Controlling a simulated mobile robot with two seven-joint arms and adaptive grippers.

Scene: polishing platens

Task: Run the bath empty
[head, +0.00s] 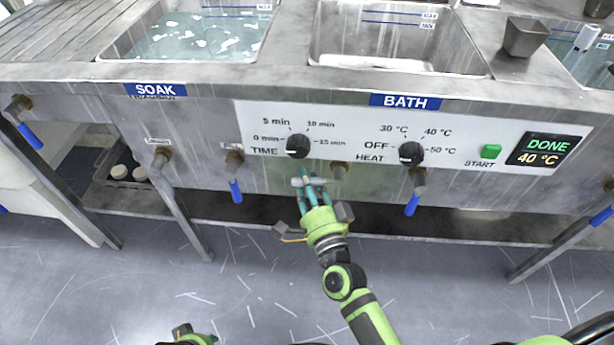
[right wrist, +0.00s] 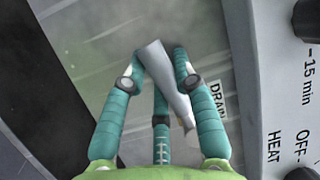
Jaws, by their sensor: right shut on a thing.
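The bath basin (head: 330,45) is the grey steel tub above the BATH label (head: 405,101). Its inside is pale grey; I cannot tell if liquid stands in it. My right gripper (head: 312,188) is shut on a pale grey valve handle (head: 298,182) just left of that fitting. In the right wrist view the handle (right wrist: 165,75) lies between the fingers, and a partly covered label (right wrist: 216,100) starting "DRA" is beside it. My left gripper (head: 183,332) shows only partly at the bottom edge; its jaws are unclear.
The SOAK basin (head: 190,40) holds bluish foamy water. Blue-handled valves hang nearby, at left (head: 235,190) and right (head: 412,203). The TIME dial (head: 297,146), HEAT dial (head: 411,153), green START button (head: 491,151) and display reading DONE 40 °C (head: 544,150) are on the panel.

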